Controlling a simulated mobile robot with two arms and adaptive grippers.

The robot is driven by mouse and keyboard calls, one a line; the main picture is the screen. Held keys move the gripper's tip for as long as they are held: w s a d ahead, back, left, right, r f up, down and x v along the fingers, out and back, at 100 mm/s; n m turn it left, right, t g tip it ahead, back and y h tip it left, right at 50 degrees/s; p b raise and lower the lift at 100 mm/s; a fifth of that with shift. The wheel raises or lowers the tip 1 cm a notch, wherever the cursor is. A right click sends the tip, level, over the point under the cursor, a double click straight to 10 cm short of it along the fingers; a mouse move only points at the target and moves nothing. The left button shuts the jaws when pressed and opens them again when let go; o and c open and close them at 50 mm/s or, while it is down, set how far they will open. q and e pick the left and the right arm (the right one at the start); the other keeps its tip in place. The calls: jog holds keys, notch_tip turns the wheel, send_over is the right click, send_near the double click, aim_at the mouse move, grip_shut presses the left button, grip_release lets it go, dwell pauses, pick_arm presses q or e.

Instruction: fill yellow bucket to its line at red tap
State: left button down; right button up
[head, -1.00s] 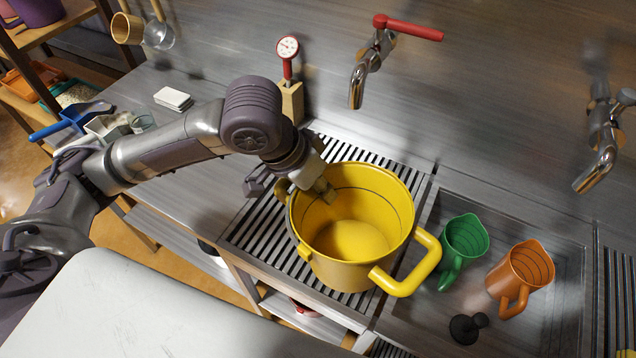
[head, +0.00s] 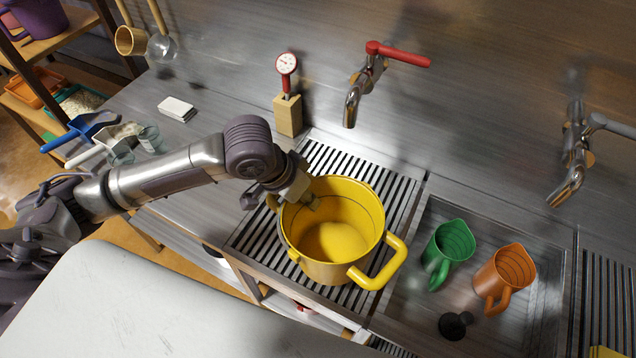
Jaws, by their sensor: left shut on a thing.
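The yellow bucket (head: 330,245) stands upright on, or just above, the slatted drain grate; I cannot tell which. It has a dark line around its inside near the rim, and no water shows in it. My left gripper (head: 312,203) is shut on the bucket's rim at its back left side, with one finger inside. The red tap (head: 352,100), a chrome spout with a red lever, is on the back wall behind and slightly right of the bucket. Its lever points right, and no stream shows. My right gripper is not in view.
A green jug (head: 447,250), an orange jug (head: 505,275) and a black stopper (head: 454,326) are in the sink at right. A grey-levered tap (head: 572,160) is above it. A dial thermometer in a wooden block (head: 288,115) stands behind the grate (head: 395,195). Scoops (head: 88,128) lie at left.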

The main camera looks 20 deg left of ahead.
pick_arm(q)
jog(key=s+a+f+p, duration=0.2)
jog(key=a+f+p, duration=0.1)
jog(key=a+p, duration=0.3)
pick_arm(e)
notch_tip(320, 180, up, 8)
pick_arm(q)
jog(key=w+d+f+b, duration=0.1)
jog(key=w+f+b, duration=0.1)
jog(key=w+b, duration=0.3)
jog(key=w+d+f+b, duration=0.1)
jog(key=w+f+b, duration=0.2)
jog(key=w, duration=1.1)
jog(key=shift+w+d+f+b, duration=0.2)
jog(key=shift+d+f+b, duration=0.1)
jog(key=shift+b, duration=1.35)
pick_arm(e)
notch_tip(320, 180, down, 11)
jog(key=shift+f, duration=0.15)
pick_arm(q)
jog(key=shift+f, duration=0.2)
jog(key=c, duration=1.1)
grip_release()
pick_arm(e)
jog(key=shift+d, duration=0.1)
